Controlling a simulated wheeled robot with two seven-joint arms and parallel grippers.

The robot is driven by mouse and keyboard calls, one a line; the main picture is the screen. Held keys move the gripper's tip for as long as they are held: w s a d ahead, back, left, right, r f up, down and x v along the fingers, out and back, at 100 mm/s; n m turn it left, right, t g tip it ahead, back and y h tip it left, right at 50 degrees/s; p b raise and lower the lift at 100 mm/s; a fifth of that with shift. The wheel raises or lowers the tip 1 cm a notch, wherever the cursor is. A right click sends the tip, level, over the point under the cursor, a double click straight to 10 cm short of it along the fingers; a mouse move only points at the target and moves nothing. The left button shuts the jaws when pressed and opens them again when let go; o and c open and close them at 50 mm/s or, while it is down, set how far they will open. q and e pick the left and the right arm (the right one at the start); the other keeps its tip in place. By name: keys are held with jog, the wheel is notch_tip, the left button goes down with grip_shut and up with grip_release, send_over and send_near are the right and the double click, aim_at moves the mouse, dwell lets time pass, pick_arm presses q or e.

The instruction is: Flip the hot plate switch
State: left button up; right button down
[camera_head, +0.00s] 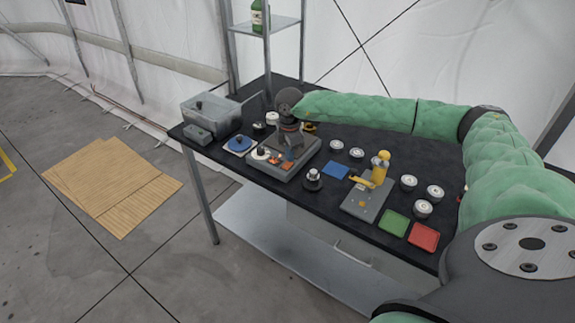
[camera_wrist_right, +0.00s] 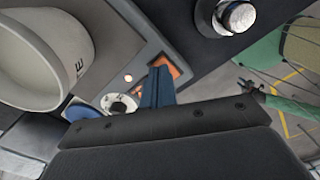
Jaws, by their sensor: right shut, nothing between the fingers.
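The hot plate (camera_head: 304,157) is a grey box on the dark table, with an orange switch (camera_head: 287,166) on its front face. In the right wrist view, the switch (camera_wrist_right: 172,66) sits in the grey panel (camera_wrist_right: 143,60), partly behind the fingertips. My right gripper (camera_head: 289,150) reaches in from the right over the hot plate. Its blue fingers (camera_wrist_right: 157,84) are shut and empty, close to the switch; I cannot tell if they touch. My left gripper (camera_wrist_right: 250,90) seems to show small at the right of the wrist view, its jaws unclear.
A white cup (camera_wrist_right: 40,50) is large at the left of the wrist view. A dark-based silver piece (camera_head: 313,178) stands right of the hot plate. A blue dish (camera_head: 240,144) and grey bin (camera_head: 212,113) are left. Several white-lidded jars and coloured trays fill the table's right.

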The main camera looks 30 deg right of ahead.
jog(key=shift+f+b, duration=0.45)
jog(key=shift+f, duration=0.25)
dwell(0.5)
jog(key=shift+r, duration=0.1)
jog(key=shift+r+p, duration=1.05)
jog(key=shift+r, duration=2.35)
